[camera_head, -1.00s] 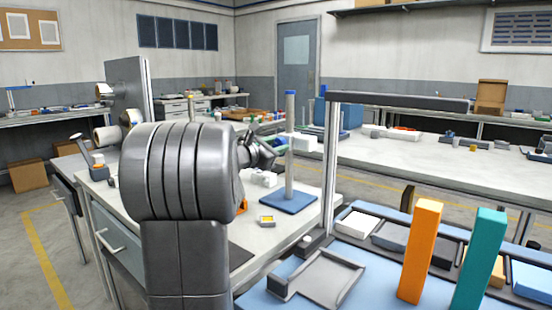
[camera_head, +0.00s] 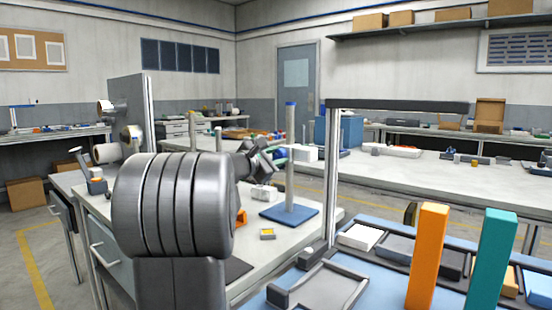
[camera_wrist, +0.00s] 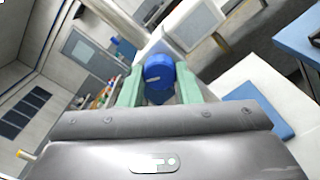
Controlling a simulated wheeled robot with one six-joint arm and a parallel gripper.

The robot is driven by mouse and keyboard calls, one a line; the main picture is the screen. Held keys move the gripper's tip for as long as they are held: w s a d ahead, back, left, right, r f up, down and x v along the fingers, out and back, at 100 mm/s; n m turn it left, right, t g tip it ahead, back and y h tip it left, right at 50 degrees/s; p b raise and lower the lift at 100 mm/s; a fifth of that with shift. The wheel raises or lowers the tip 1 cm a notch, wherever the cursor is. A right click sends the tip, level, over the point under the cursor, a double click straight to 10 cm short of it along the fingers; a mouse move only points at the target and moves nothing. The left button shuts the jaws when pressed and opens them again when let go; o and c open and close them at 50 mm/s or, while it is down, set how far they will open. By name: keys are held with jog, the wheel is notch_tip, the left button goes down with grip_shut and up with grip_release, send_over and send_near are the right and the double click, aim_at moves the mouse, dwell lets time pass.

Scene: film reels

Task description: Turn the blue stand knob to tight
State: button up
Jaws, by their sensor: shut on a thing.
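The blue knob (camera_wrist: 158,75) shows in the wrist view with a short pale mark on its face. My gripper (camera_wrist: 159,88) has its two green fingers on either side of the knob and is shut on it. Behind the knob is a white block (camera_wrist: 180,28). In the head view the stand has a grey upright post (camera_head: 290,185) on a blue base plate (camera_head: 289,213), with the white block (camera_head: 305,153) partway up. My gripper (camera_head: 279,154) reaches the left side of the post there. The knob is mostly hidden by my fingers in this view.
A small grey tray with a yellow piece (camera_head: 267,233) lies in front of the base plate. An orange block (camera_head: 427,256) and a teal block (camera_head: 491,258) stand upright at the right. A grey frame post (camera_head: 331,190) rises just right of the stand.

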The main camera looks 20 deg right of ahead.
jog(key=o, duration=1)
jog(key=shift+a, duration=0.1)
jog(key=p+v, duration=0.2)
jog(key=v, duration=1.1)
jog(key=shift+s+a, duration=0.2)
jog(key=shift+s, duration=0.1)
jog(key=b+x, duration=0.2)
jog(key=x, duration=1.2)
jog(key=shift+a, duration=0.1)
jog(key=shift+a, duration=0.1)
